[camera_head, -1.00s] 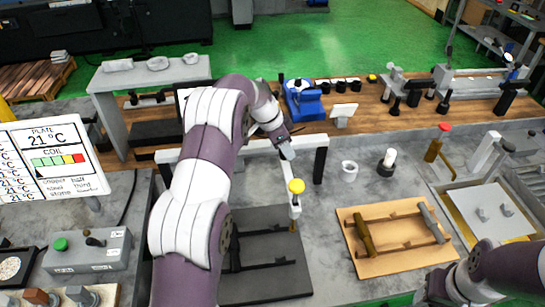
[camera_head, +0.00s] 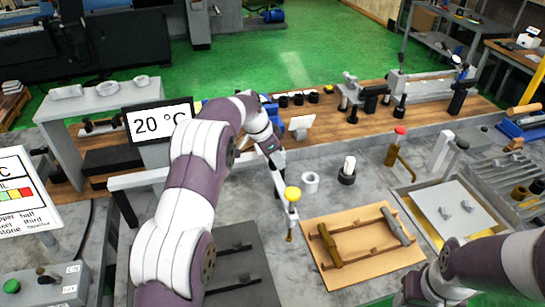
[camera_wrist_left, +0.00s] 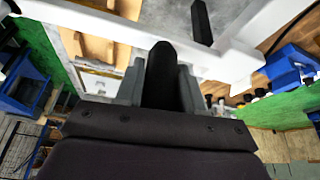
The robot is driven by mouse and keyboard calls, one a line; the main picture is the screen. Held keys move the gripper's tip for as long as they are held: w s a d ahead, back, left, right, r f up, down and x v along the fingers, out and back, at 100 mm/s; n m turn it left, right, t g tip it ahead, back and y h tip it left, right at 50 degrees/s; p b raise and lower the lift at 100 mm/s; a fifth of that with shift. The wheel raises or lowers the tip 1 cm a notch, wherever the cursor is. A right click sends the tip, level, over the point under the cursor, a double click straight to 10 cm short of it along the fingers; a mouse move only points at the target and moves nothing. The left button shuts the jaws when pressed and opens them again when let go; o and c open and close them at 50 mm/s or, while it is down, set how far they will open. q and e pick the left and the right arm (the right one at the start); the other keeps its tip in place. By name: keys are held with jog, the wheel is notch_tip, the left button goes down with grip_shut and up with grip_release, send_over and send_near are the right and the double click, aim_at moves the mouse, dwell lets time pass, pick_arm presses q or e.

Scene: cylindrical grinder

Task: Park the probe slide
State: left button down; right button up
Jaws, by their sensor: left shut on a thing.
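My left gripper (camera_head: 273,156) is at the far end of the white arm. In the left wrist view its fingers are shut on a dark upright piece (camera_wrist_left: 162,75), apparently the slide's handle. The handle is hidden behind my gripper in the head view. My right arm enters at the lower right; its gripper fingers are out of frame.
The wooden board (camera_head: 330,275) with a brown frame lies just right of the probe tip. A white cup (camera_head: 310,182) and a black-based white cylinder (camera_head: 347,170) stand behind it. A grey shelf (camera_head: 120,95) and a 20 °C display (camera_head: 158,122) are at the left.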

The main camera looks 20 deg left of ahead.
pick_arm(q)
jog(key=c, duration=0.8)
grip_release()
jog(key=shift+w+d+r, duration=0.2)
jog(key=shift+w+d+f, duration=0.15)
jog(key=shift+d, duration=0.1)
jog(key=shift+a+r, duration=0.1)
jog(key=shift+r, duration=0.15)
jog(key=p+v, duration=0.8)
jog(key=v, duration=0.4)
jog(key=shift+r, duration=0.1)
pick_arm(e)
notch_tip(320, 180, up, 8)
jog(key=shift+d, duration=0.2)
jog(key=shift+w, duration=0.15)
